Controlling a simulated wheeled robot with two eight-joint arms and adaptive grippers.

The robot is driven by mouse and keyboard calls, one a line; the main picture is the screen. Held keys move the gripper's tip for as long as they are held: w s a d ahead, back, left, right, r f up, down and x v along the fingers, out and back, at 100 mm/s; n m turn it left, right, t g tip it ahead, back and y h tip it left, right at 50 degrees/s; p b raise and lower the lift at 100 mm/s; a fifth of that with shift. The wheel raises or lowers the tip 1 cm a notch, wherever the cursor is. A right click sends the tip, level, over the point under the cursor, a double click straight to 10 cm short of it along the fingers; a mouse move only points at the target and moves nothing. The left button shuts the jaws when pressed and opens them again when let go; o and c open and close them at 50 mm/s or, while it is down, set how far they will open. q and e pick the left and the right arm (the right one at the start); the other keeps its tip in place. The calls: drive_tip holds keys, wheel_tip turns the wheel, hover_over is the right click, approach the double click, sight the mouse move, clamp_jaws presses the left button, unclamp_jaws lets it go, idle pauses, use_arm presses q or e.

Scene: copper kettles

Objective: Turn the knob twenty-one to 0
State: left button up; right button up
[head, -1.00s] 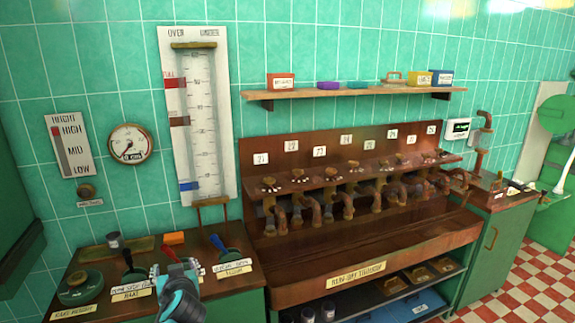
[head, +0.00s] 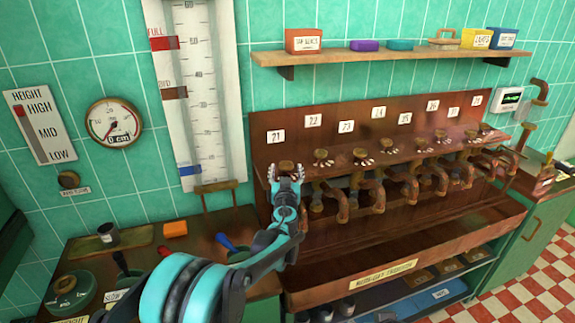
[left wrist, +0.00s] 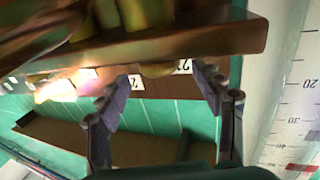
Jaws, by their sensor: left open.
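Knob twenty-one (head: 286,166) is a small brass knob on the brown tap shelf, below the white label 21 (head: 275,136). My left gripper (head: 288,175) is open right at this knob, its fingers partly covering the knob and its scale. In the left wrist view, the open fingers (left wrist: 163,88) stand on either side of a brassy knob (left wrist: 158,70), beside the partly hidden label (left wrist: 185,66). I cannot tell whether they touch it. The knob's setting is hidden. My right gripper is not in view.
Neighbouring knobs, such as the one under 22 (head: 321,155), line the shelf to the right, with curved copper pipes (head: 340,205) below. A wooden shelf (head: 390,56) with small boxes hangs above. A tall gauge (head: 205,95) stands at the left.

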sight(286, 168)
use_arm(q)
drive_tip(key=w, duration=0.3)
drive_tip(key=shift+f, duration=0.2)
drive_tip(key=shift+w+r+b, duration=0.15)
drive_tip(key=shift+w+b, duration=0.15)
drive_tip(key=shift+w, duration=0.25)
drive_tip(key=c, duration=1.2)
drive_tip(key=shift+o, duration=0.2)
